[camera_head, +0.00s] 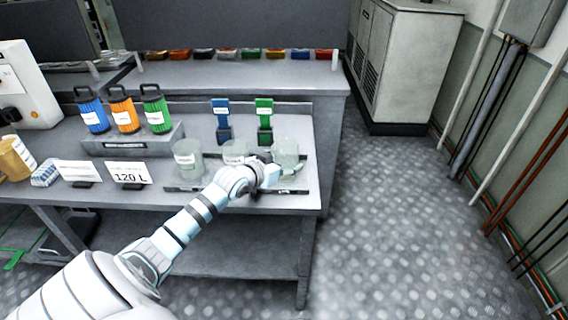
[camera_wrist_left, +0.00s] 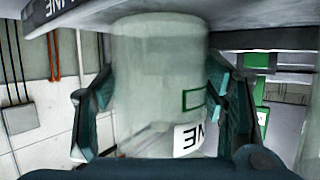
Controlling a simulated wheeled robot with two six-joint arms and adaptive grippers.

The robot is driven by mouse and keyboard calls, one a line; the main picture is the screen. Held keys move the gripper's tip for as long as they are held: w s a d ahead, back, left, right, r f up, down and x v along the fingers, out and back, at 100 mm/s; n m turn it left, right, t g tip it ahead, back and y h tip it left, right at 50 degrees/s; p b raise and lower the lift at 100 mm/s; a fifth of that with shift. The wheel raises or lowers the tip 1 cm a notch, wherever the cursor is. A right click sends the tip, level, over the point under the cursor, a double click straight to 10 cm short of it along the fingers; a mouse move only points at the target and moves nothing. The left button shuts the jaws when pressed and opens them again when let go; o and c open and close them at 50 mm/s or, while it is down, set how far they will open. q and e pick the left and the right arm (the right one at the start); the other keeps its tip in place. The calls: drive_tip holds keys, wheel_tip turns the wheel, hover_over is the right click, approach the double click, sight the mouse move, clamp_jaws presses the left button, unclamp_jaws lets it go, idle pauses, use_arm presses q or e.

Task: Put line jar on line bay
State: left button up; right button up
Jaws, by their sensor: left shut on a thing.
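The line jar (camera_head: 286,154) is a clear, pale cylinder at the right end of the row on the bench. My left gripper (camera_head: 271,175) is shut on it. In the left wrist view the jar (camera_wrist_left: 158,75) fills the middle between two dark teal fingers (camera_wrist_left: 160,120). Its white label, partly hidden, shows "NE", and a green outline shows beside it. A surface marked "LINE" (camera_wrist_left: 110,8) shows at the top of that view; I cannot tell whether the jar touches it. My right gripper is not in view.
Two other clear jars (camera_head: 187,160) stand to the left; my arm partly covers the nearer one (camera_head: 235,150). Blue (camera_head: 222,120) and green (camera_head: 264,122) stands rise behind. Coloured canisters (camera_head: 125,112) and a "120 L" card (camera_head: 128,173) are further left. Floor (camera_head: 385,220) right of the bench is clear.

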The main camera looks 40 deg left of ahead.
use_arm(q)
drive_tip(key=o, duration=1.5)
drive_tip(key=shift+o, duration=0.2)
drive_tip(key=shift+r, duration=0.15)
drive_tip(key=p+v, duration=0.8)
drive_tip(key=v, duration=0.4)
